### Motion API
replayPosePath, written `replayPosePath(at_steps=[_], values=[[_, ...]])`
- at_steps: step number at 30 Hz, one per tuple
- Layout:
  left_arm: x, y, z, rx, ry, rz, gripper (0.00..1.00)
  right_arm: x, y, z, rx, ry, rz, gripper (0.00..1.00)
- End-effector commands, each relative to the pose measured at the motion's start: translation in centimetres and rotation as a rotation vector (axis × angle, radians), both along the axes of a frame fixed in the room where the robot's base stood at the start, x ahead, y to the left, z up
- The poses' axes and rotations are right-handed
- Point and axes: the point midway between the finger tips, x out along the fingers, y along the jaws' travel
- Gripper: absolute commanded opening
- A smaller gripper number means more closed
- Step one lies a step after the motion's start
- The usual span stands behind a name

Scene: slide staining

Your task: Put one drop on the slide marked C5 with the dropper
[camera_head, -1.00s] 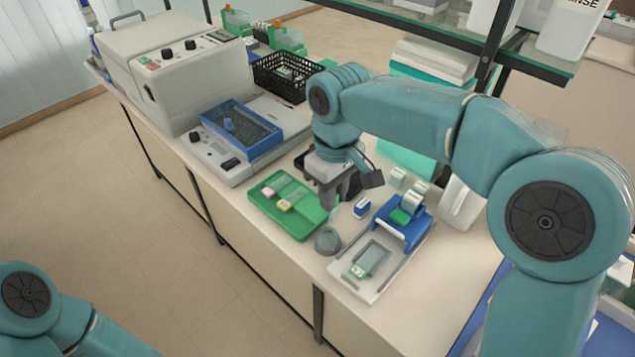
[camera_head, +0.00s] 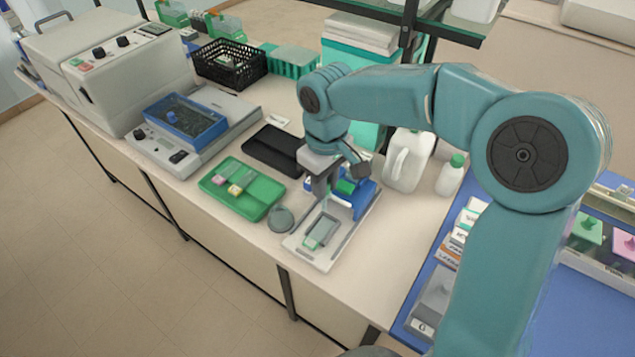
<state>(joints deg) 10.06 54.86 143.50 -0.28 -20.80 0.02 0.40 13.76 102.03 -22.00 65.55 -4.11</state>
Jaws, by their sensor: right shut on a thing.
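My right gripper (camera_head: 325,187) hangs fingers down over the back part of a white and blue device (camera_head: 330,255), shut on a thin pale thing that appears to be the dropper, mostly hidden by the fingers. A glass slide (camera_head: 322,230) with a green-and-white end lies on the front of this device, below and in front of the gripper. A green tray (camera_head: 262,208) to the left holds slides with yellow (camera_head: 235,190) and pink ends. The slide markings are too small to read, so I cannot tell which is C5. My left gripper is out of view.
A round grey dish (camera_head: 281,218) stands between tray and device. A black tray (camera_head: 272,150) lies behind the green one. A white jug (camera_head: 408,160) and a green-capped bottle (camera_head: 451,175) stand right of the gripper. A blue-topped instrument (camera_head: 185,122) is at left.

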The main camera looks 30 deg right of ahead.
Motion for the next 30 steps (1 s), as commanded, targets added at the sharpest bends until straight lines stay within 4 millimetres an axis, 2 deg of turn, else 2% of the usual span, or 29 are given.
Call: replayPosePath(at_steps=[15, 30], values=[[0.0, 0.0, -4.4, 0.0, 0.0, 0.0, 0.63, -0.2, 0.1, -5.2, 0.0, 0.0, 0.005, 0.0], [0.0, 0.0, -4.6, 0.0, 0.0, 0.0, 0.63, -0.2, 0.1, -5.4, 0.0, 0.0, 0.006, 0.0]])
